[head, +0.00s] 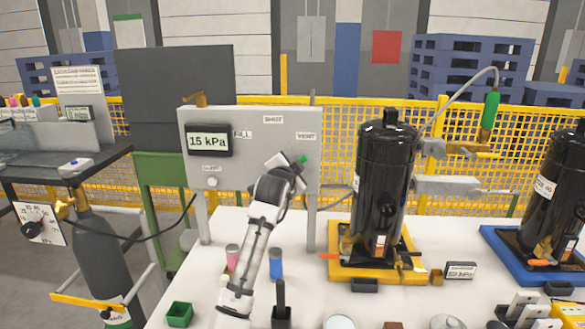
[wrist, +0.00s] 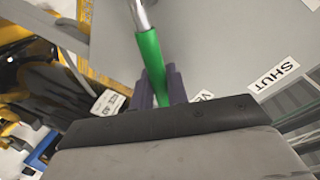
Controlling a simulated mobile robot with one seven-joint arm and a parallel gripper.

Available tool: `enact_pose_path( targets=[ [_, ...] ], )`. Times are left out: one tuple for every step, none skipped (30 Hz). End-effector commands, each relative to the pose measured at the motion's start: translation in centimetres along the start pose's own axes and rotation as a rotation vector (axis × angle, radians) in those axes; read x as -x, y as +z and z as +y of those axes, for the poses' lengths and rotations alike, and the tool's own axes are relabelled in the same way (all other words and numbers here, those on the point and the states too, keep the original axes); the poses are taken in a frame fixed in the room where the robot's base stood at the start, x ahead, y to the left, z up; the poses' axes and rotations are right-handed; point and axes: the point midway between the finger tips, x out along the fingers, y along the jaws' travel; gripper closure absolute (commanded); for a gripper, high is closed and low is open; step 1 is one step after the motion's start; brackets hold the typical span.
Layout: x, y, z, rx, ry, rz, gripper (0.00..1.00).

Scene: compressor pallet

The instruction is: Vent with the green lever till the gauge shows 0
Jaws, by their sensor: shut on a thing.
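The gauge (head: 209,140) on the grey panel (head: 245,120) reads 15 kPa. The panel carries FILL, SHUT and VENT labels, with VENT (head: 306,136) at the right. The green lever (wrist: 149,62) has a metal shank and a green grip in the wrist view. My gripper (wrist: 160,90) is shut on the green grip, with a dark finger on each side. In the head view, a small green end (head: 303,159) shows at my gripper (head: 292,164), just below the VENT label. My gripper and arm hide the rest of the lever there.
A black compressor (head: 383,180) stands in a yellow tray (head: 340,268) right of the panel. Another stands in a blue tray (head: 500,250) at far right. Pink and blue cylinders, a green box (head: 179,314) and small parts occupy the white table near my arm.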

Motion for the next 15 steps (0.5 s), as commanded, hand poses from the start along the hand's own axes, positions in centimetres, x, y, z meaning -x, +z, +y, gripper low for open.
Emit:
enact_pose_path(
  targets=[
    [-0.02,0.03,0.07,0.001,0.001,-0.001,1.00],
    [-0.02,0.03,0.07,0.001,0.001,-0.001,1.00],
    [-0.02,0.03,0.07,0.001,0.001,0.000,1.00],
    [-0.02,0.04,0.07,0.001,0.001,0.000,1.00],
    [-0.02,0.03,0.07,0.001,0.001,0.000,1.00],
    [-0.02,0.04,0.06,0.002,0.001,0.000,0.82],
    [-0.02,0.04,0.06,0.002,0.001,0.000,0.78],
    [-0.02,0.04,0.06,0.002,0.001,0.000,0.74],
    [-0.02,0.04,0.05,0.002,0.001,0.000,0.69],
    [-0.02,0.03,0.05,0.002,0.001,0.000,0.65],
    [-0.02,0.03,0.04,0.002,0.001,0.000,0.64],
    [-0.01,0.03,0.03,0.002,0.001,0.000,0.64],
    [-0.01,0.03,0.03,0.002,0.001,0.000,0.64],
    [-0.01,0.03,0.03,0.002,0.001,0.000,0.64],
    [-0.01,0.03,0.02,0.002,0.000,0.000,0.64]
  ],
)
